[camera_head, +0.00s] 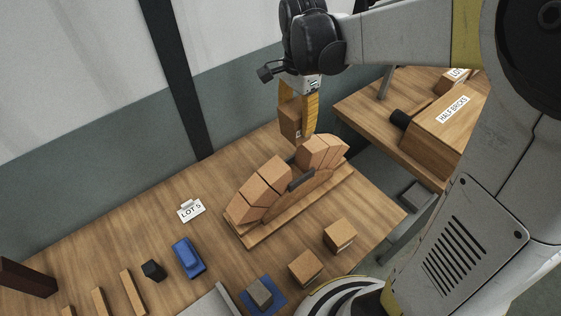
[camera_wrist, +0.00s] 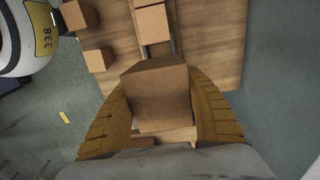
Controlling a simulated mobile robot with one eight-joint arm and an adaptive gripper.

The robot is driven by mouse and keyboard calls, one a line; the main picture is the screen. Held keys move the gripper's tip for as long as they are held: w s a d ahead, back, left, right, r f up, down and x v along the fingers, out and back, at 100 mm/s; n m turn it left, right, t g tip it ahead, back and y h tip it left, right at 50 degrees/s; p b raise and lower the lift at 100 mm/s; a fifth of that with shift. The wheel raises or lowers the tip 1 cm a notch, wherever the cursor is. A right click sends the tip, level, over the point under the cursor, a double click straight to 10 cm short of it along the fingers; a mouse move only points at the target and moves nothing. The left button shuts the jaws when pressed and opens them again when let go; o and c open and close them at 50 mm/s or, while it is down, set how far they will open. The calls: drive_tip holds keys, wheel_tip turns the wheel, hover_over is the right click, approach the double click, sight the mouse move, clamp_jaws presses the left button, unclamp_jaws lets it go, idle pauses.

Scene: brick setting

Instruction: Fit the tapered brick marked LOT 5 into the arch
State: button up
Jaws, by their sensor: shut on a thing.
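My gripper (camera_head: 297,124) is shut on a tan brick (camera_head: 289,118), held above and behind the arch (camera_head: 262,190). Part of a small label shows low on this brick, but it is too small to read. In the wrist view the held brick (camera_wrist: 157,92) sits between both yellow fingers, and arch bricks (camera_wrist: 152,22) show below it. The arch stands on a wooden base (camera_head: 246,237), with a run of bricks on the left and another on the right. A gap lies between them at the top, over a dark centre piece (camera_head: 301,180).
A LOT 5 card (camera_head: 191,211) stands left of the arch. Two loose bricks (camera_head: 340,235) (camera_head: 305,268), a blue object (camera_head: 187,257) and a grey block on a blue mat (camera_head: 260,293) lie in front. A HALF BRICKS box (camera_head: 454,133) stands on the right table.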

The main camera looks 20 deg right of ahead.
wheel_tip(320, 180, down, 17)
drive_tip(key=b, duration=0.4)
drive_tip(key=shift+f, duration=0.1)
drive_tip(key=o, duration=1.4)
